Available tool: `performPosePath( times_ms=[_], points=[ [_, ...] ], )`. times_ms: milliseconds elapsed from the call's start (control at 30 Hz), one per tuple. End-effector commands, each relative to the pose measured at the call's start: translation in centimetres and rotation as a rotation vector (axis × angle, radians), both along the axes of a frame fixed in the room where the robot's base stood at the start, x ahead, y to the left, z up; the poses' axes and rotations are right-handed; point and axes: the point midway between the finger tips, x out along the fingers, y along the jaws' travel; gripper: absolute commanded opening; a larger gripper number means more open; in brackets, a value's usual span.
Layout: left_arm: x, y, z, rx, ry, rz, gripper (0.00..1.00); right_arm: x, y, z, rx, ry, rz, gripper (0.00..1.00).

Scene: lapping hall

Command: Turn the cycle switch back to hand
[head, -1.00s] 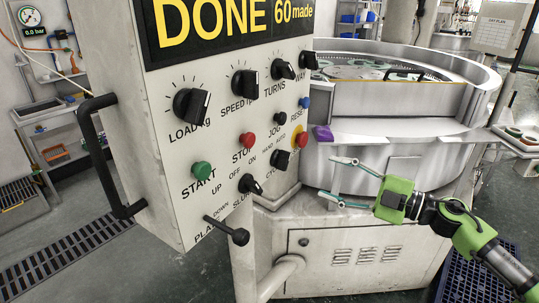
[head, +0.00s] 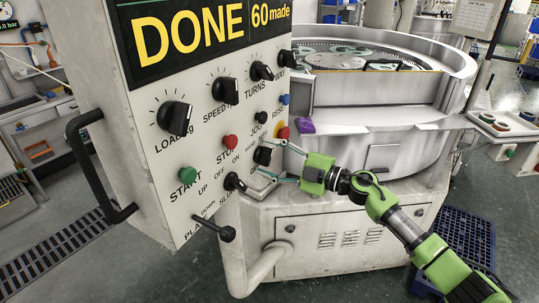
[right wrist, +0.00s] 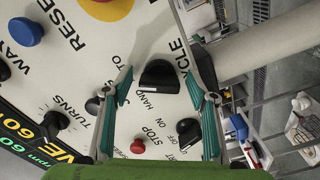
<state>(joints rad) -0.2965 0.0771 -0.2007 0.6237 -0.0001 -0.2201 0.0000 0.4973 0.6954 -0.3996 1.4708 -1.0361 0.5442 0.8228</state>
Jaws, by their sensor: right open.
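The cycle switch (head: 262,156) is a black knob on the sloping white front of the control box, below the JOG and RESET buttons. It also shows in the right wrist view (right wrist: 160,76), beside the words HAND and CYCLE. I cannot tell for sure which word its pointer faces. My right gripper (head: 270,158) is open in front of the panel, its thin fingers reaching toward the switch. In the right wrist view, the fingers (right wrist: 158,88) stand on either side of the knob, apart from it as far as I can see. My left gripper is out of view.
Close by are the red stop button (head: 229,142), the slurry switch (head: 235,183), the black jog button (head: 262,117) and the blue reset button (head: 284,99). A plate lever (head: 226,232) sticks out below. A purple thing (head: 305,125) lies on the machine's ledge.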

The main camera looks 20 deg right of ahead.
Motion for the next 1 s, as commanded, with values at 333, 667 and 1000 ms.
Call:
performPosePath(
  times_ms=[333,667,1000],
  points=[
    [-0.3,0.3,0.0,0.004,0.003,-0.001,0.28,0.1,0.0,0.0,0.000,0.000,0.000,0.32],
    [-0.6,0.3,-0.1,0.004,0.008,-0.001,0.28,0.1,0.0,0.0,-0.006,-0.007,0.000,0.14],
    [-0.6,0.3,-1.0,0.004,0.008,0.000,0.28,0.1,0.0,-0.1,-0.111,-0.107,-0.002,0.14]
  ],
)
